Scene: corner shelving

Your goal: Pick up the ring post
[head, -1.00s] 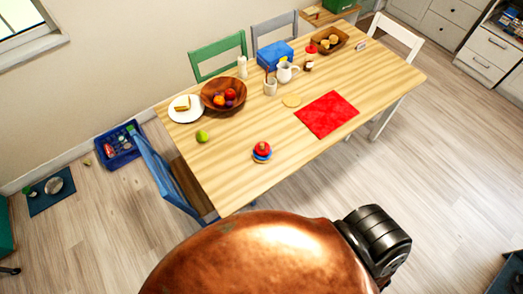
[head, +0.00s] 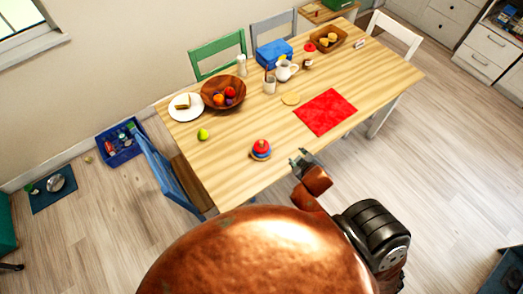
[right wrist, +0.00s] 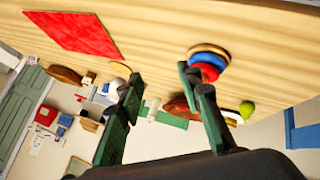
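The ring post (head: 261,149) stands upright near the front edge of the wooden table, with a red top over blue and tan rings. It also shows in the right wrist view (right wrist: 208,64), partly behind one finger. My right gripper (head: 301,156) is at the table's front edge, to the right of the ring post and apart from it in the head view. In the right wrist view its two green-black fingers (right wrist: 158,95) are spread with nothing between them. My left gripper is not in view.
A red mat (head: 325,112) lies right of the ring post. A green apple (head: 203,134), a wooden fruit bowl (head: 222,94) and a plate (head: 180,112) are on the left part of the table (head: 235,170). A blue chair (head: 165,175) stands at the left end.

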